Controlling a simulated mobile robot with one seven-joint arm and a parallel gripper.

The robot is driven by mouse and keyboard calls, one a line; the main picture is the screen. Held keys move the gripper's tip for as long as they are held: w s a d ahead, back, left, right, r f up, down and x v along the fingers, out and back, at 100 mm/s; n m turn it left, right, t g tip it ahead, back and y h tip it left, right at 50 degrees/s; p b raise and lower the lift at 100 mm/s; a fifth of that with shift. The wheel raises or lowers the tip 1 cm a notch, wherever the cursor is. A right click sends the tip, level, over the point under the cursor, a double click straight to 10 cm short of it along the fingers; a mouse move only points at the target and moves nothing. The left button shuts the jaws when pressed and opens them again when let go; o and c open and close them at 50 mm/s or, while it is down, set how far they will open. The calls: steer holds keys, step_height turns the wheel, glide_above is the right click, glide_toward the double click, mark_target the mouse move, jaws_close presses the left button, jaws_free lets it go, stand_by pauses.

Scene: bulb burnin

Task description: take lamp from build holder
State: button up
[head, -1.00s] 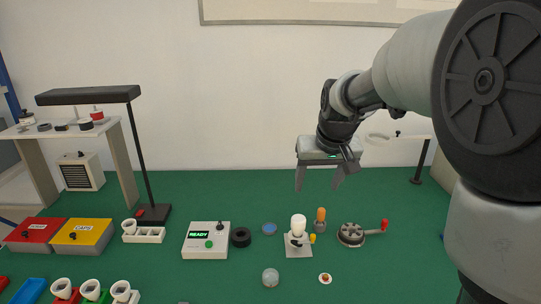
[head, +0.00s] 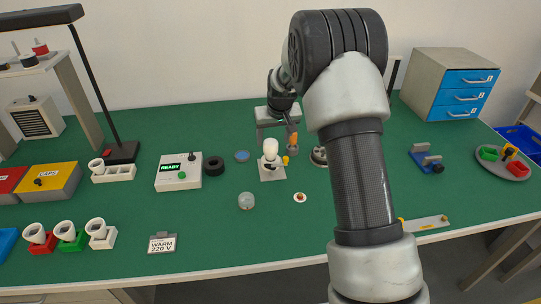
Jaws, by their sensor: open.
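The lamp (head: 270,149) is a white bulb standing upright on the build holder (head: 272,173), a pale square base on the green table. My gripper (head: 277,144) is open, fingers down, at or just behind the lamp, with one finger on each side in the picture. The picture is too small to tell whether the fingers touch the lamp. An orange-handled tool (head: 293,143) and a small yellow piece (head: 285,160) are close to the lamp's right.
A READY tester box (head: 179,172) and a black ring (head: 213,165) stand left of the holder. A glass dome (head: 246,201) and a small white dish (head: 300,197) lie in front. My arm hides part of a round grey device (head: 319,156). Blue drawers (head: 461,93) stand at the right.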

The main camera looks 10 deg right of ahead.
mark_target(272, 144)
steer(key=shift+w+f, duration=0.25)
steer(key=shift+f, duration=0.35)
steer(key=f, duration=0.4)
steer(key=shift+w+a+f, duration=0.2)
steer(key=shift+w+a, duration=0.1)
steer(key=shift+a, duration=0.05)
steer(key=shift+w+f, duration=0.2)
steer(key=shift+f, duration=0.2)
steer(key=c, duration=1.1)
steer(key=shift+r, duration=0.1)
step_height(272, 144, up, 10)
steer(key=shift+p, duration=0.3)
steer(key=shift+r+p, duration=1.3)
steer(key=shift+r, duration=0.9)
